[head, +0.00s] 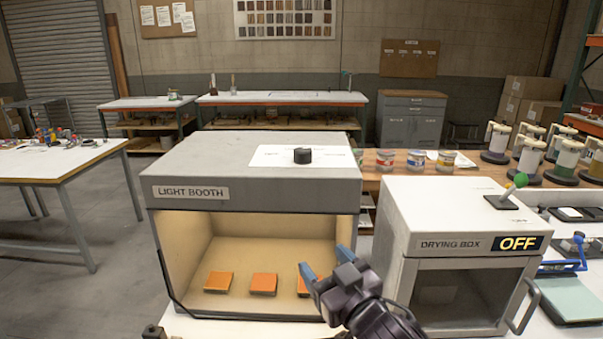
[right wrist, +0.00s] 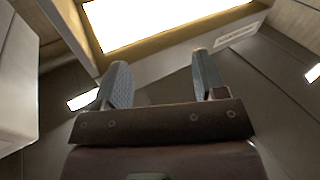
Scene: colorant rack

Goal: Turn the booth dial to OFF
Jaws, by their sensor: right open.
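The light booth (head: 250,195) is a grey box with a warmly lit open front. Its dial (head: 303,156) is a small black knob on a white plate (head: 270,156) on the booth's top; the plate's print is too small to read. My right gripper (head: 326,264) is in front of the booth opening, lower than the dial and apart from it. Its two blue-grey fingers are spread with nothing between them, as the right wrist view (right wrist: 163,80) also shows. The dial does not show in the right wrist view. My left gripper is not in view.
Three orange samples (head: 263,284) lie inside the booth, the right one partly hidden by my gripper. A white drying box (head: 440,225) with a green-tipped lever (head: 516,184) and an OFF sign stands to the right. Paint cans (head: 415,160) stand behind it. Space above the booth is clear.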

